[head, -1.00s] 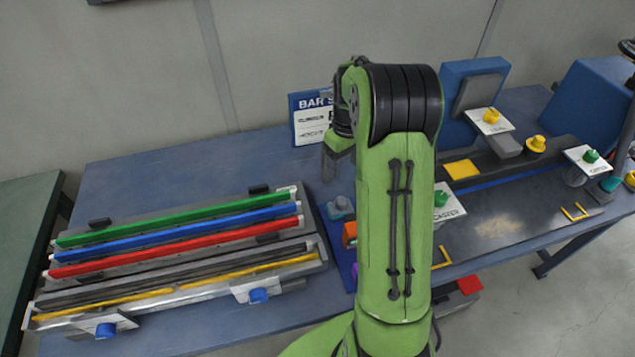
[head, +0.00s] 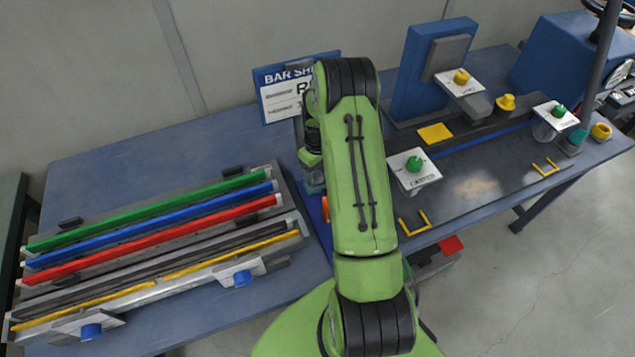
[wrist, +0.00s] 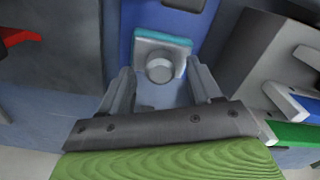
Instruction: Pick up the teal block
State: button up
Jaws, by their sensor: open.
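The teal block (wrist: 168,42) shows in the wrist view on a blue mat (wrist: 208,50), with a teal far edge and a round grey knob (wrist: 160,70) on its near side. My gripper (wrist: 160,82) is open, with one finger on each side of the knob. I cannot tell whether the fingers touch it. In the head view my gripper (head: 312,182) points down beside the sign, over the blue mat, and my arm hides most of the block's spot.
A rack (head: 285,190) with green, blue, red and yellow bars lies left. An orange piece (head: 325,209) is close beside my arm. A sign (head: 272,95) stands behind. A fixture (head: 475,187) with white tags is right. Table at back left is clear.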

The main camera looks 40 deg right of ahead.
aim_at(317, 174)
jog(key=shift+f, duration=0.2)
jog(key=shift+r, duration=0.1)
jog(key=shift+c, duration=0.4)
grip_shut()
notch_tip(317, 174, up, 10)
